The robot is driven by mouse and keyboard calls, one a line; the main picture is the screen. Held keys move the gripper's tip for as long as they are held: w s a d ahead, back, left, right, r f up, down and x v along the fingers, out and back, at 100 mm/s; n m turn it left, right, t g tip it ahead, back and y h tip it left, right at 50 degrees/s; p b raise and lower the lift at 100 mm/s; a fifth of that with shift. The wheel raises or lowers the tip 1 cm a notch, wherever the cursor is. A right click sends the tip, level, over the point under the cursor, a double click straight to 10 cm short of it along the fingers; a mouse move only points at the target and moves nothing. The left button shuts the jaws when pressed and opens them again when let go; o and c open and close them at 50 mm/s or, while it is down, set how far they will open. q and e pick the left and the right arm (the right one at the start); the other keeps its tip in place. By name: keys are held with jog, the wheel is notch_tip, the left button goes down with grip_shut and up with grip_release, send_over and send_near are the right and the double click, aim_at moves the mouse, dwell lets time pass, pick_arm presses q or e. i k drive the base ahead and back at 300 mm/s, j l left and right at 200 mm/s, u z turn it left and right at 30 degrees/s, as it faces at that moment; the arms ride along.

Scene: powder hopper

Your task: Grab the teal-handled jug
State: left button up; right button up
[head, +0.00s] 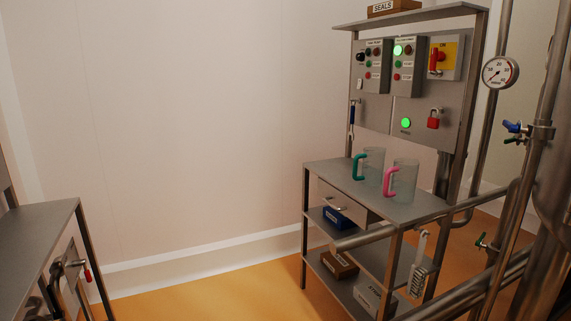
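The teal-handled jug (374,163) stands upright on the grey metal top of a shelf unit (333,174). Its body is clear and its teal handle faces left. A second clear jug (407,180) with a pink handle stands close to its right and nearer to me, also with the handle to the left. Neither of my grippers shows in the head view.
A control panel (375,110) with lit green lamps rises behind the jugs. Metal pipes (530,150) and a pressure gauge (500,72) stand at the right. Boxes (340,264) lie on the lower shelves. A metal table (38,230) is at left; the orange floor between is clear.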

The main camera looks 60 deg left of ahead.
aim_at(373, 158)
jog(key=j+u, duration=0.2)
jog(key=u, duration=0.2)
jog(key=i+j+u, duration=0.15)
jog(key=u, duration=0.3)
jog(key=i+j+u, duration=0.1)
jog(key=u, duration=0.3)
jog(key=i+z, duration=0.15)
